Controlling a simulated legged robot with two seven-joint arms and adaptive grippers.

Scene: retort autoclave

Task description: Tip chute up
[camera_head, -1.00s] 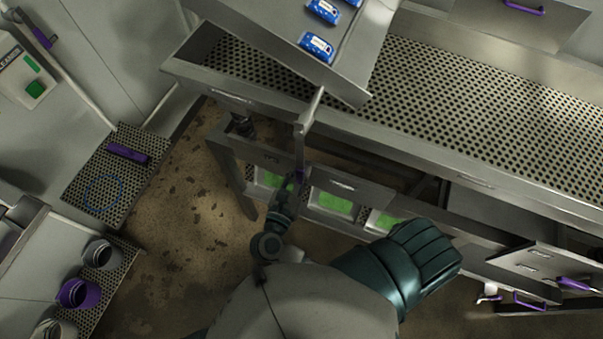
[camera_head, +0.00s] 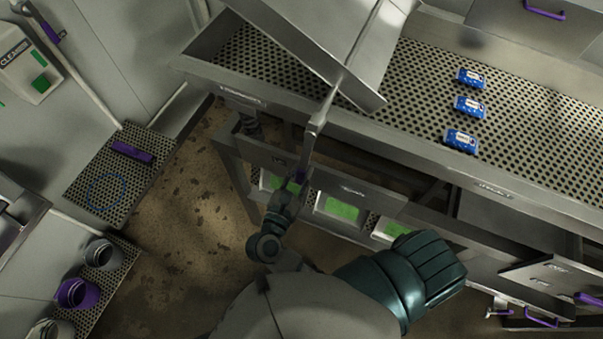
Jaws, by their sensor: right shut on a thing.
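The chute (camera_head: 370,45) is a grey metal tray at the top centre, tilted above the perforated bench. No packs show on its visible part. A metal lever (camera_head: 322,112) runs down from its near edge to a purple grip. My right gripper (camera_head: 298,180) is shut on the purple grip, which it partly hides. Three blue packs (camera_head: 468,105) lie in a loose row on the perforated bench (camera_head: 535,125), right of the chute. The chute's far end is cut off by the frame. My left gripper is not in view.
Bins with green insides (camera_head: 341,209) sit under the bench front. A perforated shelf (camera_head: 112,180) with a purple handle is at left. Several cups, one purple (camera_head: 76,293), stand at lower left. Brown speckled floor (camera_head: 195,220) is open between.

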